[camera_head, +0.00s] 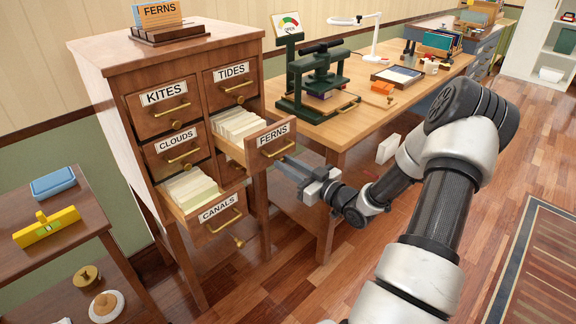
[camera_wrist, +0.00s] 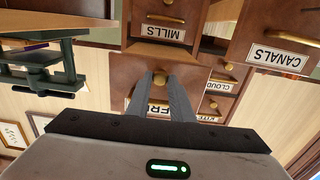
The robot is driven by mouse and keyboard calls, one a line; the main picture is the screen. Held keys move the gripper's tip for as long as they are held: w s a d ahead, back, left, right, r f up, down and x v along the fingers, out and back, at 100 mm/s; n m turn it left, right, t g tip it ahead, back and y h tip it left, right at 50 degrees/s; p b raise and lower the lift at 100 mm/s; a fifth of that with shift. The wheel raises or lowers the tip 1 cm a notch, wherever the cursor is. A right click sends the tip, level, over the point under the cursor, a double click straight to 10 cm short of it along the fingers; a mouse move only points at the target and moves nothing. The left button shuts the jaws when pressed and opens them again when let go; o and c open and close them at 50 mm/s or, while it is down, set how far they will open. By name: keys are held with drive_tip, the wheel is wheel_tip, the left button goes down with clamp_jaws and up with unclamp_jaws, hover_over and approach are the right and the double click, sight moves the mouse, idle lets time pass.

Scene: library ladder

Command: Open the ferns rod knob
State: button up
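The ferns drawer (camera_head: 269,145) stands pulled out of the wooden card cabinet, with a row of cards (camera_head: 238,124) showing inside. It has a FERNS label and a brass pull on its front. My gripper (camera_head: 284,163) is at the lower part of that front, pointing at it from the right. The rod knob is hidden there in the head view. In the wrist view a round brass knob (camera_wrist: 160,79) sits between my two fingertips (camera_wrist: 161,75). The fingers are apart; I cannot tell whether they touch the knob.
The canals drawer (camera_head: 209,212) below is also pulled out. The kites (camera_head: 163,102), tides (camera_head: 232,82) and clouds (camera_head: 178,153) drawers are shut. A wooden table (camera_head: 342,132) with a green press (camera_head: 314,84) stands close to the right. A small shelf (camera_head: 62,251) is at the left.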

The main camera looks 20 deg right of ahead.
clamp_jaws()
drive_tip(key=v, duration=0.6)
drive_tip(key=o, duration=0.7)
unclamp_jaws()
drive_tip(key=p+v, duration=0.3)
drive_tip(key=v, duration=1.4)
drive_tip(key=shift+s+r, duration=0.1)
